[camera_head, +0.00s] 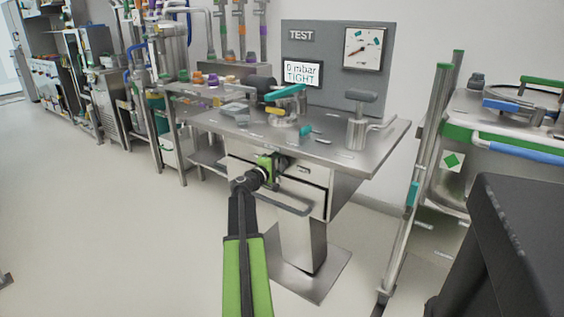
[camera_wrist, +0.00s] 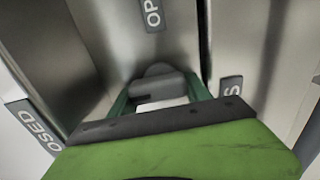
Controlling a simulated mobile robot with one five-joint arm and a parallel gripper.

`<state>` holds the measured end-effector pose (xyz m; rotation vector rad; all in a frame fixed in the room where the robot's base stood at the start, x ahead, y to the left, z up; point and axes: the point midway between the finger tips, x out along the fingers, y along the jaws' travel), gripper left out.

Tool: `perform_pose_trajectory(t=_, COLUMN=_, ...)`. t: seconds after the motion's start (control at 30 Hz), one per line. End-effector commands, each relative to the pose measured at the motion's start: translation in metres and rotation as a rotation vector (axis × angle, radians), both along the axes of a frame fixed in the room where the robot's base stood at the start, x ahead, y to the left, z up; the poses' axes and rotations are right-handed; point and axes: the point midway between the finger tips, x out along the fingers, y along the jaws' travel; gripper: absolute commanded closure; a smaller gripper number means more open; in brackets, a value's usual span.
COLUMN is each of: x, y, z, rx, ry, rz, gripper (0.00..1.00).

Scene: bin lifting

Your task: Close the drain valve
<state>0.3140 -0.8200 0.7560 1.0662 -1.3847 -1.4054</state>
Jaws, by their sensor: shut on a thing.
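My gripper (camera_head: 267,168) is in front of the steel test table, at its drawer front. In the wrist view its two green fingers (camera_wrist: 160,98) are closed around a rounded grey handle (camera_wrist: 158,82), which I take for the drain valve's handle. A label starting "OP" (camera_wrist: 152,14) is above it. A label ending "OSED" (camera_wrist: 34,127) is at the lower left, and part of another label (camera_wrist: 231,87) shows at the right. The valve's body and the handle's exact angle are hidden behind the gripper.
The steel table (camera_head: 380,138) carries a clamp fixture and a grey pump-like part (camera_head: 359,128). A display (camera_head: 302,73) reads "0 mbar TIGHT", with a dial gauge (camera_head: 364,49) beside it. A drawer handle (camera_head: 295,208) juts out below my gripper. The floor at left is clear.

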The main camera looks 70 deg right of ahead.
Motion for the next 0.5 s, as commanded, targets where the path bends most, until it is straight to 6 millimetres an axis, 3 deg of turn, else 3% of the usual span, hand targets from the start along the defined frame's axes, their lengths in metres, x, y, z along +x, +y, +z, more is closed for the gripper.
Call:
perform_pose_trajectory(t=0.27, x=0.0008, y=-0.0010, z=0.0010, rx=-0.002, ry=0.006, rz=0.003, gripper=0.84)
perform_pose_trajectory(t=0.3, x=0.0008, y=-0.0009, z=0.0009, rx=-0.002, ry=0.005, rz=0.003, gripper=0.40)
perform_pose_trajectory(t=0.43, x=0.0006, y=-0.0006, z=0.0007, rx=-0.001, ry=0.003, rz=0.002, gripper=0.23)
perform_pose_trajectory(t=0.5, x=0.0005, y=-0.0004, z=0.0006, rx=0.000, ry=0.002, rz=0.002, gripper=0.22)
